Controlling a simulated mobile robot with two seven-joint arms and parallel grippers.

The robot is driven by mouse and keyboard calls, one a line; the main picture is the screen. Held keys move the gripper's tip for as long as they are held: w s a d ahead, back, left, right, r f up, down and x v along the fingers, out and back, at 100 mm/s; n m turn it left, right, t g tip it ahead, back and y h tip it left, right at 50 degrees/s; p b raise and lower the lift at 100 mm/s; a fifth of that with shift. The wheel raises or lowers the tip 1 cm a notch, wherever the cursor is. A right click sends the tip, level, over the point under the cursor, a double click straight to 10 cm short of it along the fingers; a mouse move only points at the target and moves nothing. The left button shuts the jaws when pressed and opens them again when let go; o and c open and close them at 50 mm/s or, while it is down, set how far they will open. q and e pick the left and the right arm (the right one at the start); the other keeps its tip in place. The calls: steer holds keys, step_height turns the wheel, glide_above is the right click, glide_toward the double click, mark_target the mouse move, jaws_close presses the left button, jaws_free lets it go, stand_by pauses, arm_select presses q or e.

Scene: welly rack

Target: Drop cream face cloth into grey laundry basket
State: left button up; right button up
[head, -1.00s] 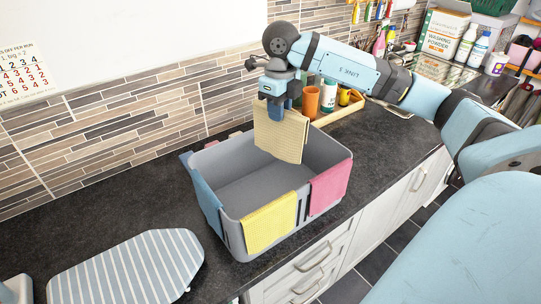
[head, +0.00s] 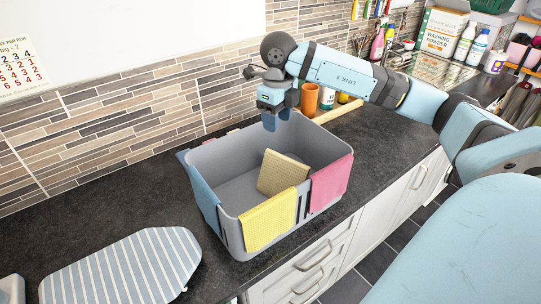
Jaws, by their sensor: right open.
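The cream face cloth (head: 283,172) is inside the grey laundry basket (head: 232,156), tilted near the front wall. Its lower part is hidden behind the front rim. My right gripper (head: 276,121) is open and empty above the back part of the basket, apart from the cloth. My left gripper is not in view.
A yellow cloth (head: 268,221), a pink cloth (head: 330,184) and a blue cloth (head: 204,196) hang over the basket's rim. A striped ironing board (head: 122,268) lies at the front left. An orange cup (head: 309,99) and bottles stand behind the basket.

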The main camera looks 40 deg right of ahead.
step_height(320, 180, up, 14)
stand_by(0.5)
steer(key=shift+f, duration=0.1)
steer(key=shift+s+f, duration=0.1)
stand_by(0.4)
